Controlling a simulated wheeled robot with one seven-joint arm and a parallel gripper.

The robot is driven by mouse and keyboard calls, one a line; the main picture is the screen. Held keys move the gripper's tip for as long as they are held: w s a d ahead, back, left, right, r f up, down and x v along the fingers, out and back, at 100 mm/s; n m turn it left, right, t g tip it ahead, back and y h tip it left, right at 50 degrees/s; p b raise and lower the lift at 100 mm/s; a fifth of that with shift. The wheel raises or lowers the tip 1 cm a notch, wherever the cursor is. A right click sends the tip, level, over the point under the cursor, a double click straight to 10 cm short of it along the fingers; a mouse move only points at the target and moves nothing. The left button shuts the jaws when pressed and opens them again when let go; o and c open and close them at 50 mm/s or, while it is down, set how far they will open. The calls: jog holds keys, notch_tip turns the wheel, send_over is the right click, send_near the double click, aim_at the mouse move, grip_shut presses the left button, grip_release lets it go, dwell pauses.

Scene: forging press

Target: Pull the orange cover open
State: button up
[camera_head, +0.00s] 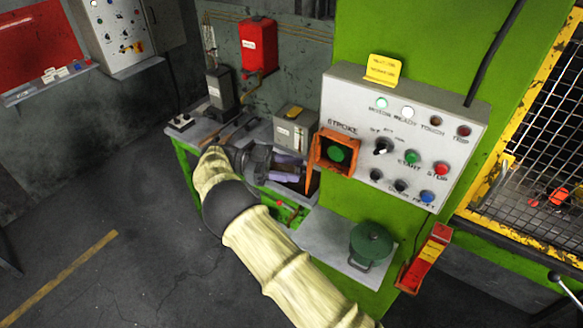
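The orange cover (311,169) is on the grey control panel (345,92), at the left edge of the orange housing under the word STROKE. It stands out from the housing, seen nearly edge-on, and the round green button (336,153) inside shows uncovered. My arm comes up from the bottom in a pale sleeve. My gripper (297,173) is dark and lies just left of the cover, pointing towards it. Its fingertips are small and hard to make out, so I cannot tell their opening or whether they touch the cover.
The panel carries several lamps, knobs and buttons, with a yellow sign (383,69) on top. A green lidded pot (371,245) stands on the shelf below. A cluttered bench (190,138) is behind my gripper. A yellow-framed mesh guard (530,130) is at right. Floor at left is clear.

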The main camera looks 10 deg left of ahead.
notch_tip(320, 180, up, 10)
jog(key=b, duration=0.3)
jog(key=shift+a, duration=0.15)
